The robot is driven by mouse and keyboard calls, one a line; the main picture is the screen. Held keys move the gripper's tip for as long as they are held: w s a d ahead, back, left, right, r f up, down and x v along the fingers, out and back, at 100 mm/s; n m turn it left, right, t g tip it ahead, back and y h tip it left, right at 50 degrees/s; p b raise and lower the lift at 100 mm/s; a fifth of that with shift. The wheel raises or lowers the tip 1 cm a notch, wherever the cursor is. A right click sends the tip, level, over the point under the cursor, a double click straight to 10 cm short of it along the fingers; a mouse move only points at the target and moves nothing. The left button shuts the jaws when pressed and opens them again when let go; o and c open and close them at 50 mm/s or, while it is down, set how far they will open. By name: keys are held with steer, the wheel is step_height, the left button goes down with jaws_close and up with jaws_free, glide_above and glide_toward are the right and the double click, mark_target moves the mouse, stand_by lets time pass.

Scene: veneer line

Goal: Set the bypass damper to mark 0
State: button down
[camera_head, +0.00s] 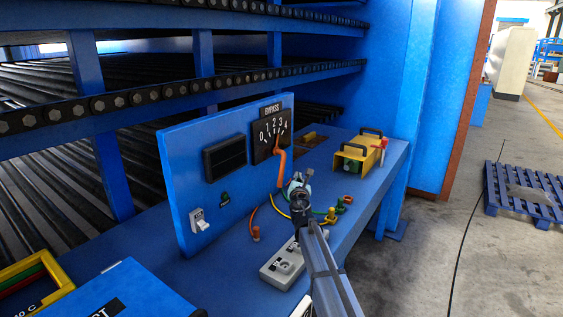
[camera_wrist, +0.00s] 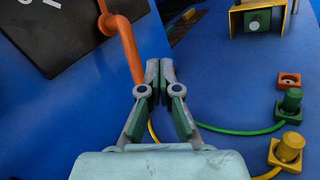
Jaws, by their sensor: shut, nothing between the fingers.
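The bypass damper is a black dial plate (camera_head: 266,138) marked 0 to 4 on an upright blue panel, under a "BYPASS" label (camera_head: 271,109). Its orange lever (camera_head: 281,167) bends out from the plate and hangs down; a thin orange pointer shows above its pivot, around marks 2 to 3, though I cannot tell exactly. In the wrist view the lever (camera_wrist: 128,48) runs down just left of my gripper (camera_wrist: 160,68), its lower end close to the left finger. My gripper (camera_head: 297,182) is shut and empty; I cannot tell whether it touches the lever.
The panel also carries a dark window (camera_head: 225,157) and a white switch (camera_head: 200,221). A yellow frame with black handles (camera_head: 358,155) stands right of the dial. Green and yellow plugs with cables (camera_wrist: 289,148) and a grey socket strip (camera_head: 282,263) lie on the blue bench near my arm.

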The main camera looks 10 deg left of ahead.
steer(key=s+a+f+m+g+y+p, duration=0.1)
steer(key=s+a+m+g+y+p, duration=0.35)
steer(key=m, duration=0.75)
steer(key=w+a+f+y+p, duration=0.1)
steer(key=w+a+f, duration=0.1)
steer(key=w, duration=0.9)
steer(key=shift+a+f+p, duration=0.25)
steer(key=shift+a+p, duration=0.05)
steer(key=shift+a, duration=0.2)
steer(key=shift+a+f+b, duration=0.1)
steer(key=shift+f+b, duration=0.15)
steer(key=shift+b, duration=0.55)
steer(key=shift+w+b, duration=0.1)
steer(key=shift+b, duration=0.3)
